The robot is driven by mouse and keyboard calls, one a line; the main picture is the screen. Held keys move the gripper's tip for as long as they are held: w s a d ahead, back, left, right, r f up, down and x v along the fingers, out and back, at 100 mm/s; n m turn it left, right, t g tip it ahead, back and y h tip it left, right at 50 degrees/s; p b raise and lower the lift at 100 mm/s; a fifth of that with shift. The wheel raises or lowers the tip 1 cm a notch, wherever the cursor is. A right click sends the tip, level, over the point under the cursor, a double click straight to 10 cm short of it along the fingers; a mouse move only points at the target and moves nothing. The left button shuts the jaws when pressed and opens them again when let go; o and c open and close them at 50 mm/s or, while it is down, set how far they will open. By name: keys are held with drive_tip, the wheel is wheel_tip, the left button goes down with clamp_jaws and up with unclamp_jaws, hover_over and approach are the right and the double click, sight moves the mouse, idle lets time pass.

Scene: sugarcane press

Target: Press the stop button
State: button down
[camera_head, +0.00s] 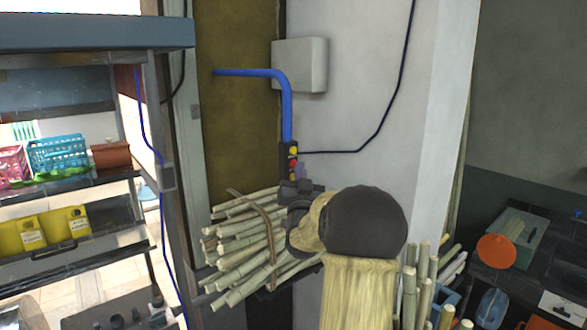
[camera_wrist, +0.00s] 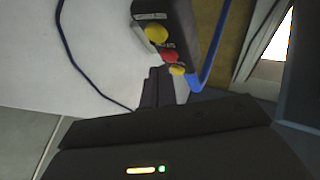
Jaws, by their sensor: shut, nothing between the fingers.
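A dark control box (camera_head: 285,161) with small coloured buttons hangs at the lower end of a blue pipe in the head view. In the wrist view the box (camera_wrist: 179,15) is tilted and shows a large yellow button (camera_wrist: 157,34), a red button (camera_wrist: 170,57) and a smaller yellow button (camera_wrist: 178,70). The labels are too blurred to read, so which button is stop is not legible. My gripper (camera_wrist: 158,72) is shut and empty. Its tips are just beside the red and smaller yellow buttons; whether they touch cannot be told. In the head view my gripper (camera_head: 300,184) is just below the box.
A bundle of sugarcane (camera_head: 245,240) lies left of my arm, with more upright canes (camera_head: 425,285) at right. The blue pipe (camera_head: 287,105) and a grey wall box (camera_head: 302,65) are above. A shelf (camera_head: 75,185) with baskets stands at left.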

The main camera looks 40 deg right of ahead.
drive_tip(key=shift+s, duration=0.3)
drive_tip(key=s+b, duration=0.3)
drive_tip(key=s, duration=0.2)
idle(0.5)
drive_tip(key=shift+a, duration=0.1)
idle(0.5)
